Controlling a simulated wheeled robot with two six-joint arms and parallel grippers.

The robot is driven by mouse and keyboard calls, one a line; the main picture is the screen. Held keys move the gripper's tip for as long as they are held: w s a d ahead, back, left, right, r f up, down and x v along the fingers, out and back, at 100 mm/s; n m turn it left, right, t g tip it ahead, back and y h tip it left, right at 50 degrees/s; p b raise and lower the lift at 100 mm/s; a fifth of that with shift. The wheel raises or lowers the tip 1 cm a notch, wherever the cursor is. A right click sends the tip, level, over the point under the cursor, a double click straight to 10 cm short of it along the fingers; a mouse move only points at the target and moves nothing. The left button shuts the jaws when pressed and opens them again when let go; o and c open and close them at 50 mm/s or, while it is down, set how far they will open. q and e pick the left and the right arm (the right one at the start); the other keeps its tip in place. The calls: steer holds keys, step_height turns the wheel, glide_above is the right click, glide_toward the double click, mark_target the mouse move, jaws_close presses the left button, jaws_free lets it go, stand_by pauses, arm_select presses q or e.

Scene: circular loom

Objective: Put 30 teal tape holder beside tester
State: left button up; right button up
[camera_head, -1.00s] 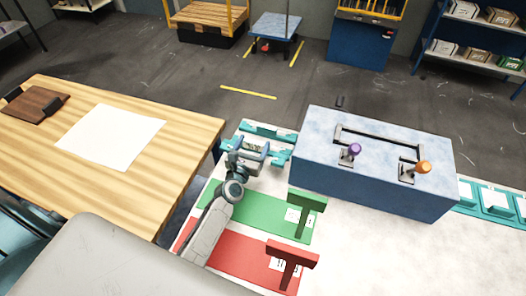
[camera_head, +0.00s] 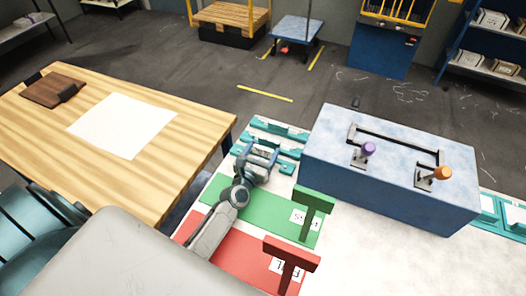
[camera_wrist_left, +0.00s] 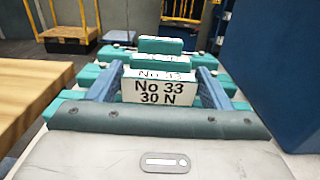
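The teal tape holder labelled "No 33 30 N" (camera_wrist_left: 158,92) is close in front of my left wrist camera, its white label facing me. My left gripper (camera_head: 262,152) is over the front part of the teal row. Its two blue fingers (camera_wrist_left: 158,85) stand on either side of the labelled block, very near its sides; whether they press on it cannot be told. The tester (camera_head: 395,170) is the blue box with a pale top, right of my gripper, bearing a purple knob (camera_head: 368,149) and an orange knob (camera_head: 442,173). My right gripper is not in view.
More teal holders (camera_head: 281,129) lie behind my left gripper. Green (camera_head: 275,212) and red (camera_head: 225,258) mats with upright T-shaped signs lie in front. More teal pieces (camera_head: 490,215) are right of the tester. White tabletop (camera_head: 365,260) before the tester is clear. A wooden table (camera_head: 190,130) is left.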

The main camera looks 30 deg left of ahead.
arm_select(q)
steer(key=o, duration=0.4)
steer(key=shift+o, duration=0.2)
steer(key=shift+w+d, duration=0.1)
steer(key=shift+r, duration=0.1)
steer(key=s, duration=0.4)
steer(key=s+b, duration=0.1)
steer(key=s, duration=0.7)
steer(key=shift+d+b, duration=0.3)
steer(key=shift+b, duration=0.05)
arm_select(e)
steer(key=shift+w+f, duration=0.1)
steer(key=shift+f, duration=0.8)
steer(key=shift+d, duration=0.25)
